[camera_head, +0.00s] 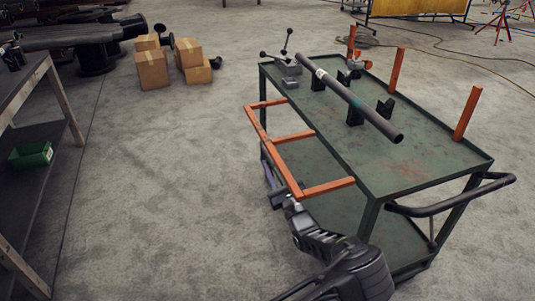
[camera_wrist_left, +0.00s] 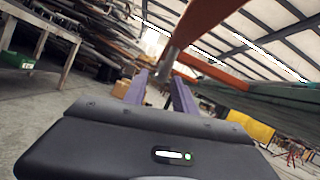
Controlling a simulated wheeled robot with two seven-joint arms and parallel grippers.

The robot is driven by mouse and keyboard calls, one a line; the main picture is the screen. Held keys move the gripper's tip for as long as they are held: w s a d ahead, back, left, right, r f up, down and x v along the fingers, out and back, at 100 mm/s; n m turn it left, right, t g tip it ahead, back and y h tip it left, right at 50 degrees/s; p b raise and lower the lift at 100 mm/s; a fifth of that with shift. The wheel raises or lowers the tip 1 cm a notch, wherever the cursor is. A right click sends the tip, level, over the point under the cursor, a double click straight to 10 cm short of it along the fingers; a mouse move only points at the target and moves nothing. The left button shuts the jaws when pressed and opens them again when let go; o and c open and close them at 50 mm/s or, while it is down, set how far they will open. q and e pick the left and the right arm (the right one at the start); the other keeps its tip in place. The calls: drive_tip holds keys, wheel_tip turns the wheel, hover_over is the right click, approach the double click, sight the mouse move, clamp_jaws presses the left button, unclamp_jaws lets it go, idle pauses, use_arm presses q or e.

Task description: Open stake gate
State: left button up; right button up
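The orange stake gate (camera_head: 266,135), a frame of bars, hangs out from the near left long side of the green cart (camera_head: 400,158), roughly level with its top. My left gripper (camera_head: 280,187) is by the gate's near outer corner, partly hidden below it. In the left wrist view its two purple fingers (camera_wrist_left: 160,82) stand apart. Orange gate bars (camera_wrist_left: 206,66) run above and beyond the fingers, and a grey cylindrical piece (camera_wrist_left: 165,62) shows near the fingertips. I cannot tell if the fingers touch the gate. My right gripper is not in view.
A grey pipe (camera_head: 355,102) rests on black supports on the cart, with a vise (camera_head: 288,68) at its far left corner. Upright orange stakes (camera_head: 467,113) line the far side. A workbench (camera_head: 30,100) stands left; cardboard boxes (camera_head: 152,68) sit behind. The floor between is clear.

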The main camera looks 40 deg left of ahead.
sight(267, 154)
use_arm(q)
drive_tip(key=x, duration=0.5)
drive_tip(key=shift+w+a+b, duration=0.15)
drive_tip(key=shift+b, duration=0.15)
clamp_jaws()
idle(1.1)
